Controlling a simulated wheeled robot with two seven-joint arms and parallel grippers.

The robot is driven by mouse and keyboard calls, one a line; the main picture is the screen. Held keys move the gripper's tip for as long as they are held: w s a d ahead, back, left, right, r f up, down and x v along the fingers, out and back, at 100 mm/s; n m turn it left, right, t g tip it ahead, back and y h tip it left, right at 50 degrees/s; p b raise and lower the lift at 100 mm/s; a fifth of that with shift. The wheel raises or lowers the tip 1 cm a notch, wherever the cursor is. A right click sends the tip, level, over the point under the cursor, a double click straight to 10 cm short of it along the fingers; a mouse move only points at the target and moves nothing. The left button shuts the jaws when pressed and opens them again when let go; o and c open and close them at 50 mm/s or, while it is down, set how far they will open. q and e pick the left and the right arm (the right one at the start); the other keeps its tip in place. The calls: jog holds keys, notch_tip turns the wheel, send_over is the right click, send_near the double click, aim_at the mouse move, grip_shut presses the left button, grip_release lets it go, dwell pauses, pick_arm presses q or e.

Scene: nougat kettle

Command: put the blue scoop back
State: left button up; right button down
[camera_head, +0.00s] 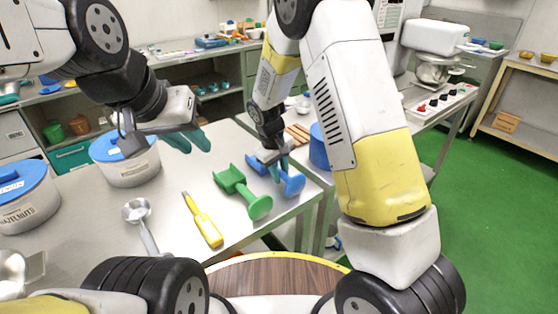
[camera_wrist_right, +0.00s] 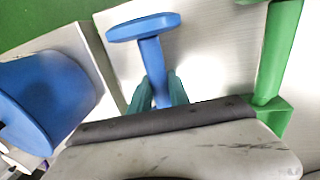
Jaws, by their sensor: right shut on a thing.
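The blue scoop (camera_wrist_right: 153,56) is at the right end of the table, and its round handle end (camera_head: 292,185) shows in the head view. My right gripper (camera_wrist_right: 164,92) is shut on the scoop's handle, with a teal finger on each side. The scoop's other end is partly hidden behind the gripper. In the head view the right gripper (camera_head: 276,163) points down at the scoop, which lies on or very near the table top; I cannot tell which. My left gripper (camera_head: 187,140) is at the left above the table, near a blue-lidded tub, with its teal fingers apart and nothing between them.
A green scoop (camera_head: 243,192) lies just left of the blue scoop. A yellow-handled tool (camera_head: 203,220) and a metal scoop (camera_head: 141,219) lie further left. White tubs with blue lids (camera_head: 125,162) stand at the left. A blue container (camera_head: 319,147) stands right of the gripper.

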jog(key=c, duration=1.2)
grip_release()
jog(key=shift+f, duration=0.1)
jog(key=shift+c, duration=0.2)
notch_tip(320, 180, up, 12)
jog(key=s+a, duration=0.1)
jog(key=a, duration=0.1)
jog(key=s+d+r+m+y, duration=0.2)
jog(key=s+d+r, duration=0.3)
jog(key=d+r, duration=0.15)
jog(key=s+d+r+m+t+y, duration=0.1)
jog(key=s+d+r+m+t, duration=0.1)
jog(key=s, duration=0.6)
jog(key=s+d+r+m+t+y, duration=0.1)
jog(key=s+d+r+m+t, duration=0.1)
jog(key=s+d+r, duration=0.3)
jog(key=s+r+t, duration=0.1)
jog(key=s+r, duration=0.1)
jog(key=s, duration=0.2)
jog(key=shift+s+d+m, duration=0.15)
jog(key=shift+s+m, duration=0.15)
jog(key=shift+m, duration=0.1)
